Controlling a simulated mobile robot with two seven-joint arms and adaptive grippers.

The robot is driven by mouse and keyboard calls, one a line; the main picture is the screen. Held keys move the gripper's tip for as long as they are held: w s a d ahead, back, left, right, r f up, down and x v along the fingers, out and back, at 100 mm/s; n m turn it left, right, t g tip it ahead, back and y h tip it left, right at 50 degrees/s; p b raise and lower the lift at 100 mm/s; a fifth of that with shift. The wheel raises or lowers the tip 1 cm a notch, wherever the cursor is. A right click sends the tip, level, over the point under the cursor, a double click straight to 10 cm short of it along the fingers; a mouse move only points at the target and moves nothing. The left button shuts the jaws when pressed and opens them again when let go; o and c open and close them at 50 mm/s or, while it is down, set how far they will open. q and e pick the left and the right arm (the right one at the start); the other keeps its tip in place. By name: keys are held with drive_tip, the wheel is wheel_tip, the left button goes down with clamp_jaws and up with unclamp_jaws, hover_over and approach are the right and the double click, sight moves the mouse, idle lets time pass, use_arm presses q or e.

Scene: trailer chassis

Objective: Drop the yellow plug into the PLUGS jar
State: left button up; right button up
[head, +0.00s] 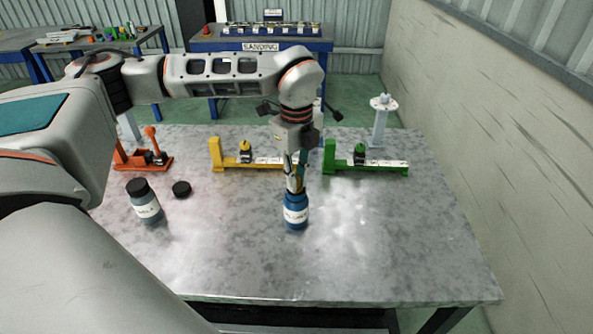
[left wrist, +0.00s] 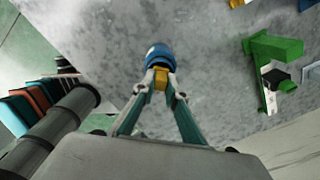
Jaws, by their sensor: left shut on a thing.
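My left gripper (head: 294,188) points down right above a blue jar (head: 296,213) with a white label, near the middle of the metal table. In the left wrist view the fingertips (left wrist: 160,76) are shut on the yellow plug (left wrist: 160,80), with the blue jar (left wrist: 159,52) just beyond it. In the head view the fingers mostly hide the plug and the jar's mouth. I cannot tell whether the plug is inside the mouth or just above it. The jar's label is too small to read surely. My right gripper is not in view.
Orange (head: 145,164), yellow (head: 216,156) and green (head: 332,158) fixtures line the table's back, with a white post (head: 381,122). The table's front right is clear.

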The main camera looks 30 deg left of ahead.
use_arm(q)
drive_tip(key=shift+f, duration=0.15)
drive_tip(key=o, duration=0.9)
drive_tip(key=shift+c, duration=0.2)
drive_tip(key=shift+r, duration=3.55)
